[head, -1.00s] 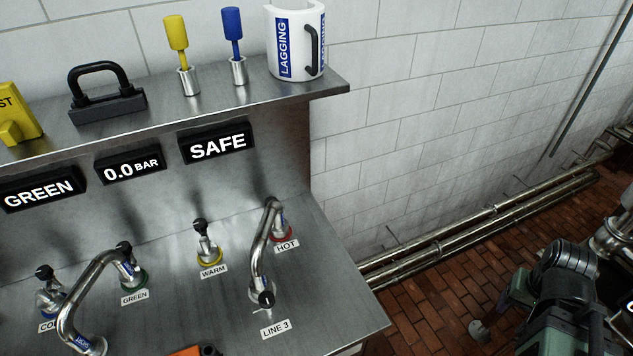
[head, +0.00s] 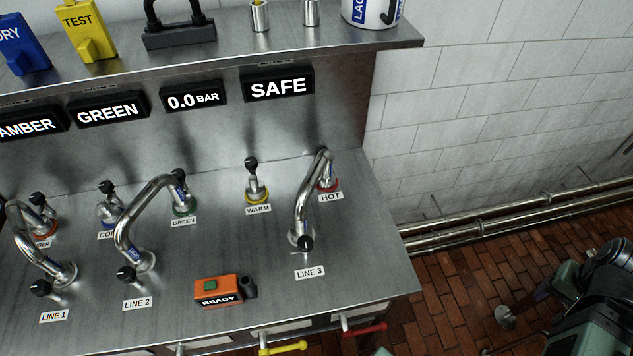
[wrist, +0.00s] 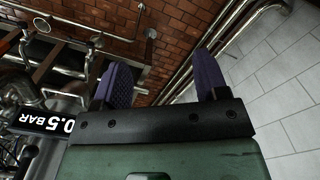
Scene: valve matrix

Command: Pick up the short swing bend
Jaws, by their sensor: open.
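Three curved metal swing bends stand on the steel bench in the head view. One bend (head: 305,200) joins LINE 3 to the red-ringed HOT port. Another bend (head: 130,225) joins LINE 2 to the green-ringed GREEN port. A third bend (head: 25,235) rises behind LINE 1 at the left, toward the orange-ringed port. Their blue-and-white labels are too small to read, so I cannot tell which is the short one. In the wrist view, my gripper (wrist: 160,77) has its two purple fingers wide apart, with nothing between them. It points at brick and pipes, away from the bench.
An orange READY box (head: 218,288) sits near the bench front. WARM (head: 256,192) is a free port with a black-knobbed valve. A shelf (head: 215,62) overhangs the back, with displays reading SAFE and 0.0 BAR. Coloured handles, yellow (head: 283,348) and red (head: 365,330), project from the front.

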